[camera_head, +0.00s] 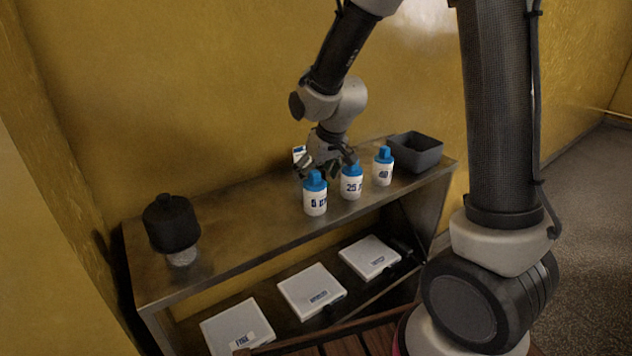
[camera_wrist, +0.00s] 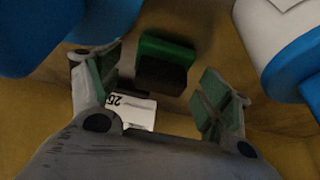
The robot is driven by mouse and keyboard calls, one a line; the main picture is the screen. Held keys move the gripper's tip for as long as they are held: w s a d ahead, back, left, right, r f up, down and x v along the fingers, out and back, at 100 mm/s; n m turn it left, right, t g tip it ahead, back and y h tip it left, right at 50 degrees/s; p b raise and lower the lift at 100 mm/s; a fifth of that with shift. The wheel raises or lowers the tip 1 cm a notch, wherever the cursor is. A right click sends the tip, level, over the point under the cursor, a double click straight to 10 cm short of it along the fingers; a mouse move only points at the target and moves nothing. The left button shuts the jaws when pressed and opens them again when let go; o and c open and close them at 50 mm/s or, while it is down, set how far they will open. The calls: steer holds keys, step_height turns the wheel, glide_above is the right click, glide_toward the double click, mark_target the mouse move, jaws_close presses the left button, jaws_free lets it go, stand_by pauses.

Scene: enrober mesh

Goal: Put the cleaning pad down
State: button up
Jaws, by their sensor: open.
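The cleaning pad appears to be the small green and dark block (camera_wrist: 165,62) in the wrist view. It sits between and a little beyond my open fingers, with a gap visible on both sides. My gripper (camera_wrist: 160,88) has green pads on its fingers and holds nothing. In the head view my gripper (camera_head: 322,168) is low over the bench top (camera_head: 240,222), behind the blue-capped bottles. A small bit of green (camera_head: 333,172) shows there, partly hidden by the gripper and bottles. I cannot tell exactly how the block rests.
Three blue-capped white bottles (camera_head: 315,196) (camera_head: 351,184) (camera_head: 383,168) stand close in front of my gripper. A dark open bin (camera_head: 428,157) is at right, a black-topped container (camera_head: 172,222) at left. Flat white boxes (camera_head: 312,290) lie below.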

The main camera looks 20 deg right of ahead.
steer(key=c, duration=1.2)
